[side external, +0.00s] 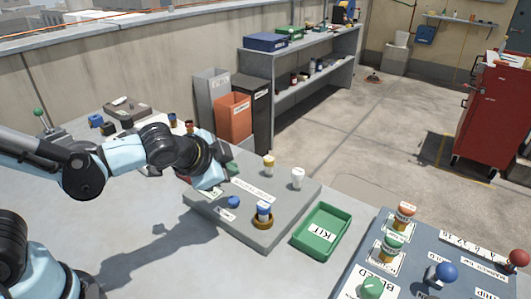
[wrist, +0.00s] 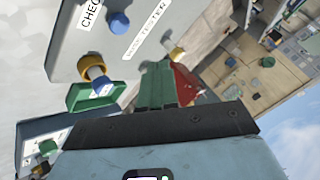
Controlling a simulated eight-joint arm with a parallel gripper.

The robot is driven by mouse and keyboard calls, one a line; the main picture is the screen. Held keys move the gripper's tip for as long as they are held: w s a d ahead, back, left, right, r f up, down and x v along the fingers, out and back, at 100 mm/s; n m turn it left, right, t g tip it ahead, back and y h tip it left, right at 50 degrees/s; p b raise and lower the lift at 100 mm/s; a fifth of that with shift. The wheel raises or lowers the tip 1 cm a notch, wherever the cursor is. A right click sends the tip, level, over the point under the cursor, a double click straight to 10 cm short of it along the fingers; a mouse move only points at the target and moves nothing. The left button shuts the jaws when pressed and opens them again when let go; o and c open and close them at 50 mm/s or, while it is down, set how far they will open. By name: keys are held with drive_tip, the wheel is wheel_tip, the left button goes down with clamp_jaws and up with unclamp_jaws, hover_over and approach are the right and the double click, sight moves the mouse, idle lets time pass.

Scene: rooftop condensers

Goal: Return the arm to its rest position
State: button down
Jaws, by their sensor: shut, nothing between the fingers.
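My arm reaches in from the left in the side external view, and my gripper (side external: 232,167) hangs above the far left part of the grey tester board (side external: 222,212). In the wrist view the green fingers of my gripper (wrist: 158,68) are together and empty. The board (wrist: 68,52) carries a blue knob (side external: 233,202), a blue-capped vial (side external: 264,210) in an amber ring, a yellow-banded vial (side external: 269,165) and a white-capped vial (side external: 298,178). My gripper and wrist hide part of the board's far left end.
A green KIT tray (side external: 322,231) sits right of the board, looking empty. A blue-grey panel (side external: 415,270) with capped vials and knobs is at the lower right. Bins (side external: 233,118) stand behind the table. Small items (side external: 125,110) lie at the far left.

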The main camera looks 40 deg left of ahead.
drive_tip(key=s+a+r+n+g+h, duration=0.1)
drive_tip(key=s+a+r+n+g, duration=0.1)
drive_tip(key=s+a+n, duration=0.4)
drive_tip(key=shift+s+a+r+n, duration=0.25)
drive_tip(key=shift+s+a+n, duration=0.15)
drive_tip(key=shift+s+n, duration=0.6)
